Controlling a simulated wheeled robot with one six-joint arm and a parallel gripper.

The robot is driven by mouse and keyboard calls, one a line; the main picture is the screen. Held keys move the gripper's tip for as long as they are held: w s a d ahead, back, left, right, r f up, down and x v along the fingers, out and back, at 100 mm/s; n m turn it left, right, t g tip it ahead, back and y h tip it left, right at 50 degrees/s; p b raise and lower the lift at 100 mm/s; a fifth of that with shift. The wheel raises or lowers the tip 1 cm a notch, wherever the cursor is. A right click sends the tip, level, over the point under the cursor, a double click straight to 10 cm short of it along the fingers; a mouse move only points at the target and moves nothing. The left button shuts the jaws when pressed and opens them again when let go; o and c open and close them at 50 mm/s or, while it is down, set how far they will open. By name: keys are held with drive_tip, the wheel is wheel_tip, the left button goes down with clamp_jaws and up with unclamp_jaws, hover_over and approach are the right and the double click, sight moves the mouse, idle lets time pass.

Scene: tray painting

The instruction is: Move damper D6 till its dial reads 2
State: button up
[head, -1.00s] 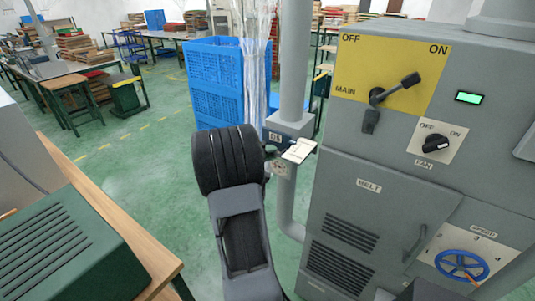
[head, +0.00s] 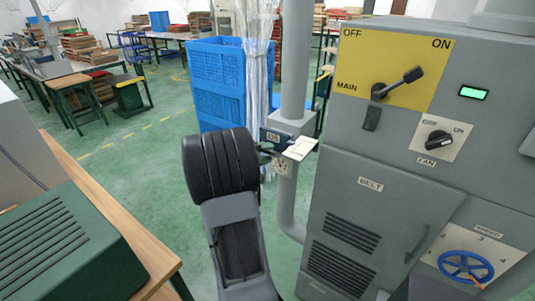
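Damper D6 (head: 291,124) is a grey housing on the vertical grey pipe, with a dark label reading D6 (head: 273,137). A pale flat tag (head: 300,148) sticks out at its front right. A small pale dial plate (head: 283,166) with dark marks shows under the label; its reading is too small to tell. My black wrist (head: 220,165) stands in front and to the left of the damper. My gripper is mostly hidden behind that wrist. Small dark parts beside the label may be its fingertips or the damper's lever; I cannot tell which, nor whether they touch.
A grey machine (head: 385,215) with a yellow MAIN switch panel and a blue SPEED wheel (head: 466,266) stands close on the right. Blue crates (head: 217,85) stand behind the pipe. A wooden bench (head: 110,215) with a green box (head: 70,245) is at the left. Green floor lies between.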

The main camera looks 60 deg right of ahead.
drive_tip(key=b+v, duration=0.2)
drive_tip(key=v, duration=1.1)
drive_tip(key=shift+b, duration=0.4)
drive_tip(key=shift+a+r, duration=0.15)
drive_tip(key=s+a+f+n+t+y, duration=0.1)
drive_tip(key=a+f+n+t+y, duration=0.2)
drive_tip(key=a+f+y, duration=0.45)
drive_tip(key=s+a+n+t+y, duration=0.1)
drive_tip(key=a+t+y, duration=0.5)
drive_tip(key=a, duration=1.7)
drive_tip(key=s+r+t, duration=0.1)
drive_tip(key=t, duration=0.1)
drive_tip(key=shift+a+n+t+y, duration=0.2)
drive_tip(key=shift+n+t+y, duration=0.1)
drive_tip(key=shift+n+y, duration=0.1)
drive_tip(key=shift+s+d, duration=0.15)
